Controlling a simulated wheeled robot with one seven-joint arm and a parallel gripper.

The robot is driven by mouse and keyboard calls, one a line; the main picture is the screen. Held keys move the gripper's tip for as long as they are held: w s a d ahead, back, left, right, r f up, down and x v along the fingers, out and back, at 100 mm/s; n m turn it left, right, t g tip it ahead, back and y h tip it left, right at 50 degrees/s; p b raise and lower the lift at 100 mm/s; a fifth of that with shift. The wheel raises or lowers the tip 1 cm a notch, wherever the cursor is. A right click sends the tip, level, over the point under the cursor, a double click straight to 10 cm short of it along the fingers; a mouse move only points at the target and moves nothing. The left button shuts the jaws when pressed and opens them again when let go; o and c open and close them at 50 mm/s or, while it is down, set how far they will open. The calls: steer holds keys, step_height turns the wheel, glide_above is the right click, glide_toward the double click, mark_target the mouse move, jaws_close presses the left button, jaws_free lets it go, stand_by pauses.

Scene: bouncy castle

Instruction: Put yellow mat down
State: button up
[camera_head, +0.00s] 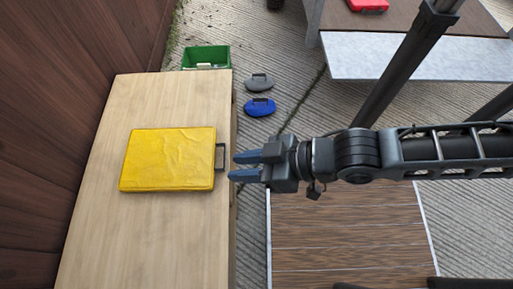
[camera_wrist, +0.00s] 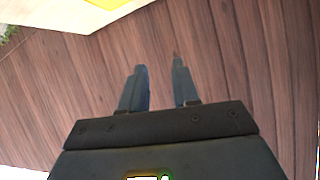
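The yellow mat (camera_head: 168,160) lies flat on the light wooden table (camera_head: 150,230) in the head view, with a dark handle (camera_head: 220,156) on its right side. My gripper (camera_head: 232,167) points left, just right of that handle, near the table's right edge. Its two blue fingers are apart with nothing visible between them. In the wrist view, my gripper (camera_wrist: 158,64) also shows open and empty. A yellow corner of the mat (camera_wrist: 108,4) shows at the top edge there. Contact between fingers and handle cannot be made out; they look apart.
A green bin (camera_head: 206,57) stands beyond the table's far end. Grey (camera_head: 259,83) and blue (camera_head: 259,107) handled objects lie right of the table. A red object (camera_head: 368,6) rests on a brown surface at the top. A brown wooden wall (camera_head: 75,70) borders the table's left.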

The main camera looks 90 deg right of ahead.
step_height(320, 180, up, 10)
steer(key=s+a+n+t+y, duration=0.1)
steer(key=s+a+n+t, duration=0.1)
steer(key=n, duration=0.1)
steer(key=shift+s+f+t, duration=0.15)
steer(key=shift+t, duration=0.25)
stand_by(0.4)
